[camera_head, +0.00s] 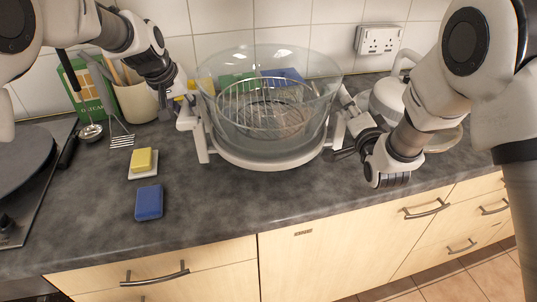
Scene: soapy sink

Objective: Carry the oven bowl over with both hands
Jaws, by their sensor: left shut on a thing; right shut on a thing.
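The oven bowl (270,147) is a large clear glass bowl with a wire rack (262,100) inside. It sits upright in a white ring-shaped base with legs and side handles, at the middle of the grey counter. My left gripper (188,112) is shut on the bowl's left side, at the white handle. My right gripper (345,130) is shut on the bowl's right side. The fingertips are partly hidden at both sides. Whether the base touches the counter is hard to tell.
A yellow sponge (144,160) on a white dish and a blue sponge (149,202) lie at the front left. A utensil pot (137,101), a green box (90,92) and a dark hob (25,165) stand left. A white kettle (388,98) stands behind my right arm. The front middle counter is clear.

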